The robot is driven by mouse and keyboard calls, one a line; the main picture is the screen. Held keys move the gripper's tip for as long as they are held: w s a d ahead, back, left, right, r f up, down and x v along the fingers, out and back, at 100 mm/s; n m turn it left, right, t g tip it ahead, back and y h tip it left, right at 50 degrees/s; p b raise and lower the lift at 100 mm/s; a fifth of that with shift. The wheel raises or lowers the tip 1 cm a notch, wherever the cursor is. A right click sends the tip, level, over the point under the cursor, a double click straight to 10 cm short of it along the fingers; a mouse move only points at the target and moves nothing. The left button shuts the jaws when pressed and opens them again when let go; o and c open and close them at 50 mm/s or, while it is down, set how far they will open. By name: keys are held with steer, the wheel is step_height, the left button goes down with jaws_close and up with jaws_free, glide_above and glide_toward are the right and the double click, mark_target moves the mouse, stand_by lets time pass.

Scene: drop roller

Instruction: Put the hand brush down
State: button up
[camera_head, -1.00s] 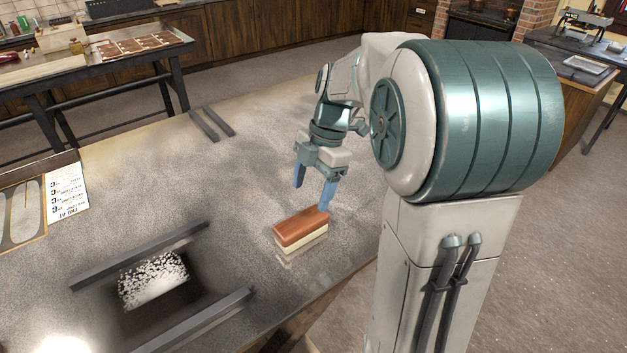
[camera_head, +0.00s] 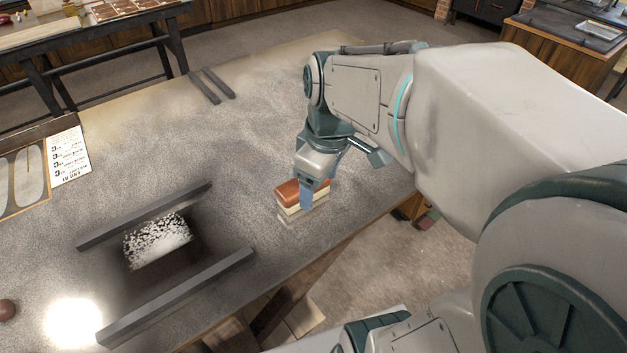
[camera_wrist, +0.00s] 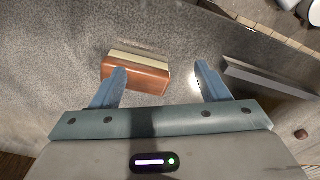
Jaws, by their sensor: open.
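The hand brush (camera_head: 288,193), a brown wooden block over pale bristles, rests on the grey speckled table near its right edge. My gripper (camera_head: 306,196) is low over the table at the brush, and one blue finger hides part of it in the head view. In the wrist view, the brush (camera_wrist: 135,72) lies at the left finger, which overlaps its brown side. The right finger stands apart from it over bare table. My gripper (camera_wrist: 160,86) is open with its fingers wide apart, and it does not hold the brush. Whether the left finger touches the brush I cannot tell.
Two dark bars (camera_head: 180,300) flank a dark patch with a white speckled area (camera_head: 158,242) left of the brush. Two thin bars (camera_head: 212,86) lie at the back. A printed sheet (camera_head: 68,156) lies at the left. The table between is clear.

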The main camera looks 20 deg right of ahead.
steer(key=s+m, duration=0.1)
steer(key=m, duration=0.1)
steer(key=s+f+m+t, duration=0.1)
steer(key=s+m, duration=0.1)
steer(key=m, duration=0.1)
steer(key=s+f+m, duration=0.1)
steer(key=s+m, duration=0.1)
steer(key=m, duration=0.1)
steer(key=shift+s+a+t+h, duration=0.2)
steer(key=shift+s+t+h, duration=0.1)
steer(key=shift+t, duration=0.1)
steer(key=shift+o, duration=0.4)
steer(key=shift+w, duration=0.1)
steer(key=m+g+p, duration=0.3)
steer(key=m, duration=1.1)
glide_toward(286, 194)
steer(key=w+d+r, duration=0.2)
steer(key=d, duration=0.2)
steer(key=f, duration=0.7)
steer(key=f+p, duration=0.1)
steer(key=f, duration=0.6)
steer(key=shift+w+d, duration=0.1)
steer(key=shift+d, duration=0.1)
